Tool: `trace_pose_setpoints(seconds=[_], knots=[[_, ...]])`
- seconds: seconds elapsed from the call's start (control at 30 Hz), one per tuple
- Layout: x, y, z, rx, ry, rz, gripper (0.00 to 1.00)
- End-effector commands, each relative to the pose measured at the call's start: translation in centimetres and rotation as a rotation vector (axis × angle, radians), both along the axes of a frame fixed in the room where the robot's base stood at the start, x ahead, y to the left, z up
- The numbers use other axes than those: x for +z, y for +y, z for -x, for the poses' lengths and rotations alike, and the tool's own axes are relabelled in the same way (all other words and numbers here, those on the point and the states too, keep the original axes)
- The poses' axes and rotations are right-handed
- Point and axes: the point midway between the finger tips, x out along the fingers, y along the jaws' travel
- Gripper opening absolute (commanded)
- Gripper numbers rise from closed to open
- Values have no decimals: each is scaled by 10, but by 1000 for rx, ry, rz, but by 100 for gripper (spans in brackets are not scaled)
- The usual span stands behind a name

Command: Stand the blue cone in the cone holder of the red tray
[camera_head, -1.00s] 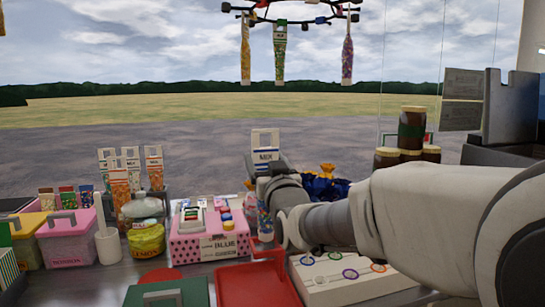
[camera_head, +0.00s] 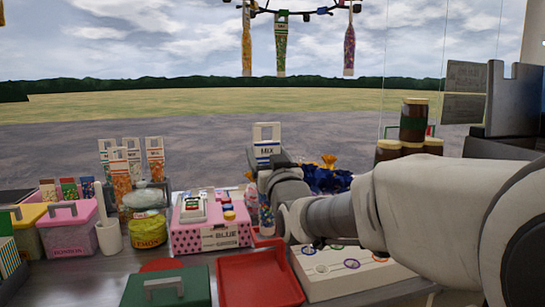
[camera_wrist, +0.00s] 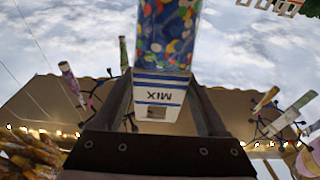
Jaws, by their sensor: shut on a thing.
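The blue cone (camera_head: 266,217) is a clear, slim cone of mixed-colour sweets with a white, blue-striped tag marked MIX. My gripper (camera_head: 272,180) is shut on it near the tag, and the cone hangs about upright, tag up. The wrist view shows the cone (camera_wrist: 166,35) between the two fingers (camera_wrist: 163,98). The red tray (camera_head: 258,280) lies on the counter at the front. A red raised part at its back, likely the cone holder (camera_head: 262,240), shows just below the cone's lower end. Whether they touch, I cannot tell.
A pink box (camera_head: 210,238) marked BLUE stands left of the cone. A green box (camera_head: 165,287) is left of the tray. A white board with coloured rings (camera_head: 345,270) lies right, under my arm. Several filled cones (camera_head: 122,175) and tubs stand further left.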

Motion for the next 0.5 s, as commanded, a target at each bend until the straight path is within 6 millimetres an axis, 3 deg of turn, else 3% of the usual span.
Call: trace_pose_setpoints(seconds=[0.5], knots=[[-2,0,0,0,-2,-1,26]])
